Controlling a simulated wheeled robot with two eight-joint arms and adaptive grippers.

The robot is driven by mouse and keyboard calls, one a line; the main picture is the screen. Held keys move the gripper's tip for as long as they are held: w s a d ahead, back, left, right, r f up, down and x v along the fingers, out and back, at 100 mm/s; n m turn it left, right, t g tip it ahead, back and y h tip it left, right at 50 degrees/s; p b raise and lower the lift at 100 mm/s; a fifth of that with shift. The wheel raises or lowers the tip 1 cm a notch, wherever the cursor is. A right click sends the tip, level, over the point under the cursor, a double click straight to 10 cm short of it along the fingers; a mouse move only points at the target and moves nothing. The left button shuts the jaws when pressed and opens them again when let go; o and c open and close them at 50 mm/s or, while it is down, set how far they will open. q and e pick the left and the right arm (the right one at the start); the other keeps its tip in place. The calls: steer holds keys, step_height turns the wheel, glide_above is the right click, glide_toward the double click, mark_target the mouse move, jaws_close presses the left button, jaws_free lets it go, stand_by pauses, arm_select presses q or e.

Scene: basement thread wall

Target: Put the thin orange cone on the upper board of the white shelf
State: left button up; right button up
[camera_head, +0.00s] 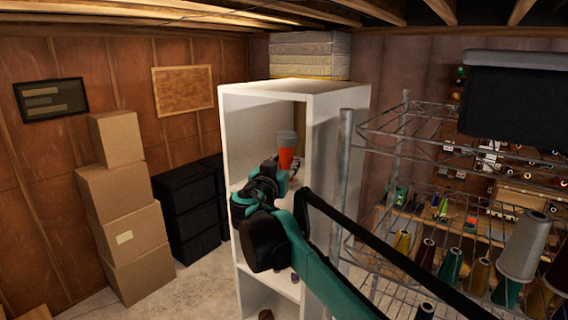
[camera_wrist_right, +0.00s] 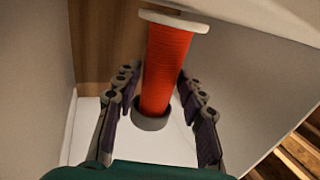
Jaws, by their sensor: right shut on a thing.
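The thin orange cone (camera_head: 286,157) is in my right gripper (camera_head: 281,172), with its pale grey end up. The right wrist view shows the orange cone (camera_wrist_right: 165,65) between the two dark fingers of my right gripper (camera_wrist_right: 158,85), its darker end low over a white surface. The white shelf (camera_head: 340,130) stands upright at the centre, and the cone and gripper are within its upper opening. My arm hides much of the shelf's lower front. I cannot tell whether the cone touches the board (camera_wrist_right: 145,148). My left gripper is out of view.
A wire rack (camera_head: 400,130) with several thread cones stands close to the right of the shelf. Stacked cardboard boxes (camera_head: 125,215) and black drawers (camera_head: 188,208) stand to the left. Pale stacked slabs (camera_head: 308,55) are above and behind the shelf top. Shelf side walls flank my gripper.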

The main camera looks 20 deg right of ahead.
steer(key=shift+s+a+f, duration=0.1)
steer(key=shift+s+f, duration=0.05)
steer(key=shift+f+b, duration=0.4)
steer(key=o, duration=1.2)
steer(key=shift+c, duration=0.2)
